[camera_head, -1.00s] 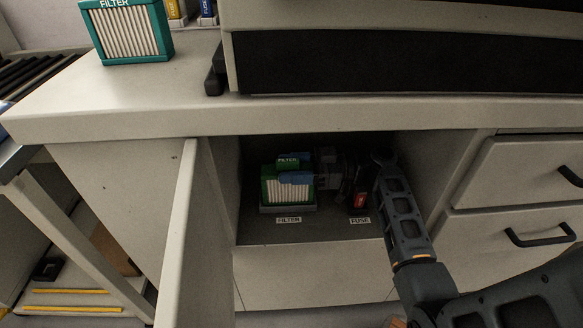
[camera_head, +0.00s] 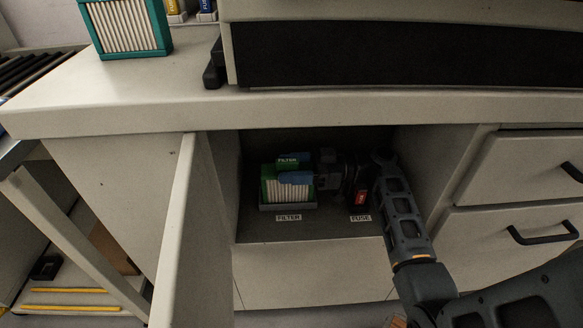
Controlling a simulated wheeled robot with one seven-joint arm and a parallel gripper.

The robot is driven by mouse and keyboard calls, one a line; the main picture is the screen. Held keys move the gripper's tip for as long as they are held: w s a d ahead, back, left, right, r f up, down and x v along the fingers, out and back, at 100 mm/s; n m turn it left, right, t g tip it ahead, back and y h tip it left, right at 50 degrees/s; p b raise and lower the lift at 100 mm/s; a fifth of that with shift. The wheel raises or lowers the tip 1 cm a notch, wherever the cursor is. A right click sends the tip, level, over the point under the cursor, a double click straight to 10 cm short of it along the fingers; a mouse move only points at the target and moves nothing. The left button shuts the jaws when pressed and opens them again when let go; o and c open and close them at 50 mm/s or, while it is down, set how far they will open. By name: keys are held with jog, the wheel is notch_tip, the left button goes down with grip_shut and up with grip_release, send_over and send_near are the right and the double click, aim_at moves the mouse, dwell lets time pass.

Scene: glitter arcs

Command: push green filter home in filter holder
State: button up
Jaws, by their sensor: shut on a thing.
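The green filter (camera_head: 287,192), with white pleats, stands upright inside the open cabinet compartment. It sits low in the grey filter holder (camera_head: 288,207), behind the FILTER label (camera_head: 288,217). My gripper (camera_head: 297,178) reaches in from the right, its blue fingers shut on the upper part of the green filter. The far finger and the back of the holder are hidden, so I cannot tell whether the filter touches the holder's bottom.
A red fuse (camera_head: 361,197) stands right of the filter, behind the FUSE label (camera_head: 360,218), close to my arm. The open cabinet door (camera_head: 178,235) stands at the left. A teal filter (camera_head: 127,28) stands on the countertop (camera_head: 110,92).

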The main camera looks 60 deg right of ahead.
jog(key=o, duration=1.2)
jog(key=shift+o, duration=0.4)
jog(key=shift+f, duration=0.1)
jog(key=o, duration=0.3)
jog(key=shift+r+p, duration=1.9)
jog(key=shift+r, duration=1.65)
